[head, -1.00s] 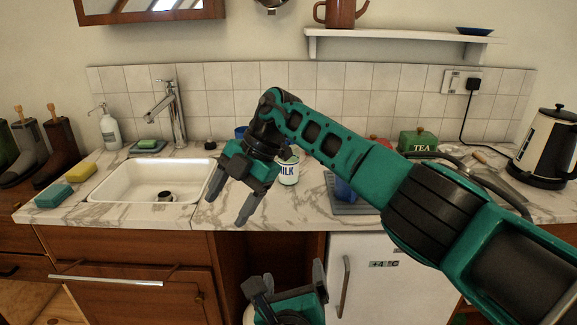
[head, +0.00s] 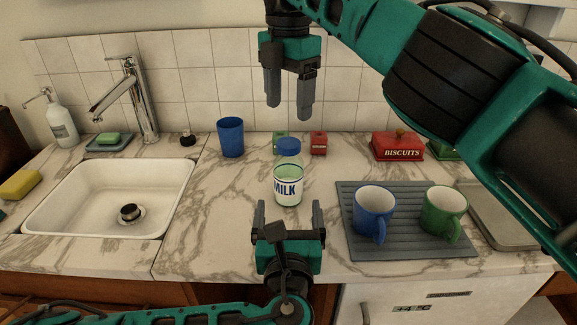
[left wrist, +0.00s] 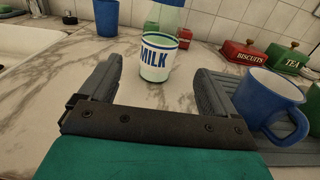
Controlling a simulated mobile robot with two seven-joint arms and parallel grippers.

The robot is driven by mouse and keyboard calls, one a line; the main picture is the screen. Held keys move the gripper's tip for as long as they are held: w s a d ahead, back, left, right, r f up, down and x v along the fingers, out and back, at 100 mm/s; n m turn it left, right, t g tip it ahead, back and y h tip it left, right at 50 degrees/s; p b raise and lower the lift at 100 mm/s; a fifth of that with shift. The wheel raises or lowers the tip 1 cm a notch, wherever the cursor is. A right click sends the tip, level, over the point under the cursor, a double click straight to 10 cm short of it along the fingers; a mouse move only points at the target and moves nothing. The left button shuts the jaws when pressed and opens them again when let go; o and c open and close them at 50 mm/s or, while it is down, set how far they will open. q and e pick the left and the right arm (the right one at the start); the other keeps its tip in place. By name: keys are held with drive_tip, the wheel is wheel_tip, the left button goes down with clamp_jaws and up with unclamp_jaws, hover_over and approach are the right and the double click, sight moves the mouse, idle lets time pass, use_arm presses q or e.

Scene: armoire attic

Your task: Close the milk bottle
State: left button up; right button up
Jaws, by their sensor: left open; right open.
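The milk bottle (head: 288,187) stands upright on the marble counter, with a MILK label and a clear upper part. A blue cap (head: 289,147) shows at its top; I cannot tell whether it is fully seated. My left gripper (head: 288,206) is open and low in front of the bottle. In the left wrist view the bottle (left wrist: 158,58) appears between and beyond the open fingers, apart from them, its top cut off by the frame. My right gripper (head: 289,110) is open and empty, pointing down above and behind the cap in the picture.
A grey mat (head: 400,243) with a blue mug (head: 374,212) and a green mug (head: 443,212) lies right of the bottle. A blue cup (head: 230,138) and small green and red containers stand behind it. The sink (head: 50,215) is left. Counter between sink and bottle is clear.

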sight(289, 168)
use_arm(q)
drive_tip(key=shift+w, duration=0.25)
use_arm(e)
drive_tip(key=shift+w+r, duration=0.1)
drive_tip(key=shift+w, duration=0.1)
use_arm(q)
drive_tip(key=shift+s+r, duration=0.1)
drive_tip(key=shift+s, duration=0.05)
use_arm(e)
drive_tip(key=shift+s, duration=0.15)
use_arm(q)
drive_tip(key=w, duration=1.3)
